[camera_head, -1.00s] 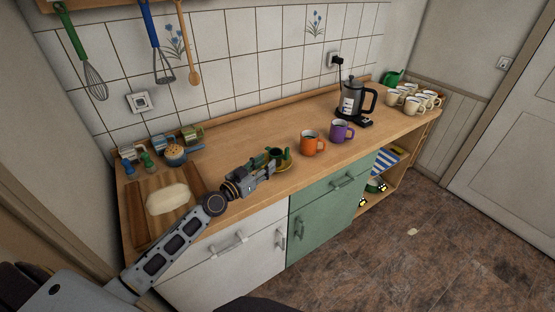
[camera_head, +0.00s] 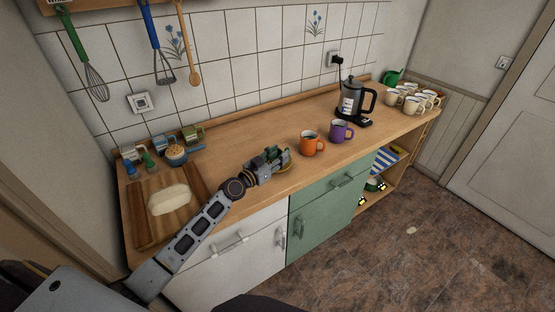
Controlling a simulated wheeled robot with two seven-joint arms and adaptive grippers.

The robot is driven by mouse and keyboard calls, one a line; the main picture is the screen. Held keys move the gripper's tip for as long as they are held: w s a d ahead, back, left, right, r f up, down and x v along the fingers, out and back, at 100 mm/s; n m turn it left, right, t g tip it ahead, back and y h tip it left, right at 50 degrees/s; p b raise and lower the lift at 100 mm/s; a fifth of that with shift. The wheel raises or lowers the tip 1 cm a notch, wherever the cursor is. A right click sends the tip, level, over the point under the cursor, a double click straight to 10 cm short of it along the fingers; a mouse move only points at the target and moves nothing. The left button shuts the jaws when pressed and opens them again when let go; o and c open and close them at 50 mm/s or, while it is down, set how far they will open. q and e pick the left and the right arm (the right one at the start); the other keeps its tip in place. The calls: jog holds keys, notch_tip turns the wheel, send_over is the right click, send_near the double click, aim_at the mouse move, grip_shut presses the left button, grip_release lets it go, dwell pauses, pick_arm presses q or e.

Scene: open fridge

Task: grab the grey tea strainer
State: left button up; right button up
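My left gripper (camera_head: 278,157) reaches over the counter to a small green cup on a yellow saucer (camera_head: 286,168). The gripper's fingers overlap the cup and hide most of it. I cannot make out a grey tea strainer; anything small at the cup is hidden or too small to tell. Whether the fingers are open or closed on something does not show. My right gripper is not in view.
An orange mug (camera_head: 312,144) and a purple mug (camera_head: 341,131) stand right of the saucer. A French press (camera_head: 351,99) and several white mugs (camera_head: 412,104) are farther right. A cutting board (camera_head: 146,226) with dough (camera_head: 168,200) lies left. The counter behind the gripper is clear.

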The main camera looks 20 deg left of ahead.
aim_at(287, 148)
pick_arm(q)
jog(key=shift+w+d, duration=0.15)
jog(key=shift+w, duration=0.15)
jog(key=shift+f+x, duration=0.15)
jog(key=shift+x, duration=1.1)
jog(key=shift+f+x, duration=0.15)
jog(key=shift+x, duration=1.05)
jog(key=shift+c, duration=0.4)
grip_shut()
